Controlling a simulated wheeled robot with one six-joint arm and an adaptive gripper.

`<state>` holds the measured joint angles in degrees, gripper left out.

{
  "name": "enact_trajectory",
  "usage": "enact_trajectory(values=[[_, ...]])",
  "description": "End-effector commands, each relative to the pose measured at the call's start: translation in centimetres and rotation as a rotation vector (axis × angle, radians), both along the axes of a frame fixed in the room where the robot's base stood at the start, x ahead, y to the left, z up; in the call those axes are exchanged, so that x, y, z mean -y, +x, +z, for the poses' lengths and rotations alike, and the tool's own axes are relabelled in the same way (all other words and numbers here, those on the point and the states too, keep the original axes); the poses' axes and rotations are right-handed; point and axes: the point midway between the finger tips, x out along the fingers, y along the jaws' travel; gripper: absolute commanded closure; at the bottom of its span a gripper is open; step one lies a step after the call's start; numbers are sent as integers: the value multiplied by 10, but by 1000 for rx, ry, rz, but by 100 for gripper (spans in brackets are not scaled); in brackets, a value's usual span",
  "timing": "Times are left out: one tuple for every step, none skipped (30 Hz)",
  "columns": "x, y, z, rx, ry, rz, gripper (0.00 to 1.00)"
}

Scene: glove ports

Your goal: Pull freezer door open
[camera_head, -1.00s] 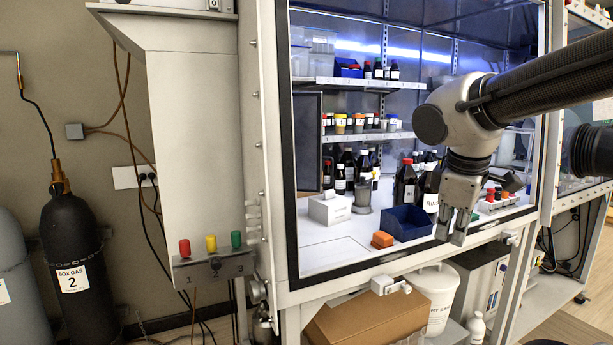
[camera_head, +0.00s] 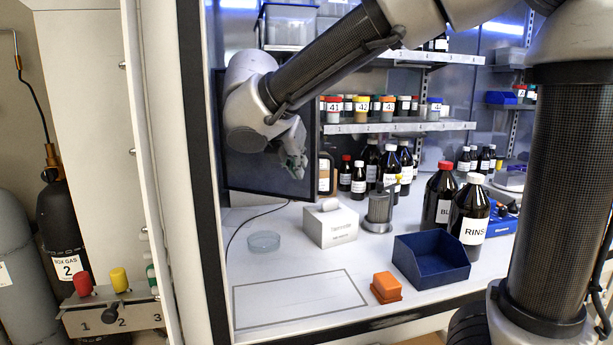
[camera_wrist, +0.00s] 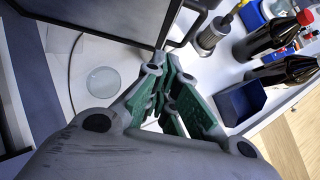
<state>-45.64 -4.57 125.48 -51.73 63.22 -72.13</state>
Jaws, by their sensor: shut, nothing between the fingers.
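A dark framed panel (camera_head: 250,175) stands upright at the left inside the glove box; it appears to be the freezer door. In the wrist view its dark face (camera_wrist: 120,18) fills the top, with a thin dark bar like a handle (camera_wrist: 191,32) at its right edge. My gripper (camera_head: 297,168) is in front of the panel's right part, pointing down. It is shut and empty. In the wrist view its green-padded fingers (camera_wrist: 165,82) lie just below the panel's edge; I cannot tell whether they touch it. My arm hides part of the panel.
A clear dish (camera_head: 264,241), white box (camera_head: 331,224), grey metal canister (camera_head: 378,211), blue bin (camera_head: 431,257) and orange block (camera_head: 386,287) stand on the worktop. Dark bottles (camera_head: 469,215) are at right, shelves (camera_head: 400,126) behind. The outlined front-left area (camera_head: 300,298) is clear.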

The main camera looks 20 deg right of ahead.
Motion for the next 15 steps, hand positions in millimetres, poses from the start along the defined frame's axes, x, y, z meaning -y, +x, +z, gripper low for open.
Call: enact_trajectory(values=[[2,3,-3,-2,-2,0,100],[4,5,-6,-1,-3,-1,100],[7,8,-10,-2,-2,-4,100],[9,11,-14,-2,-2,-4,100],[12,13,-18,-4,-2,-5,100],[15,18,-23,-3,-2,-5,100],[18,21,-27,-3,-3,-6,100],[20,24,-31,-4,-2,-6,100],[23,28,-37,-4,-2,-6,100],[26,32,-41,-3,-1,-6,100],[28,35,-44,-3,-1,-7,100],[30,39,-49,-3,-1,-6,100],[33,41,-52,-3,-1,-6,100],[34,43,-55,-4,0,-6,100],[36,47,-58,-2,1,-6,100]])
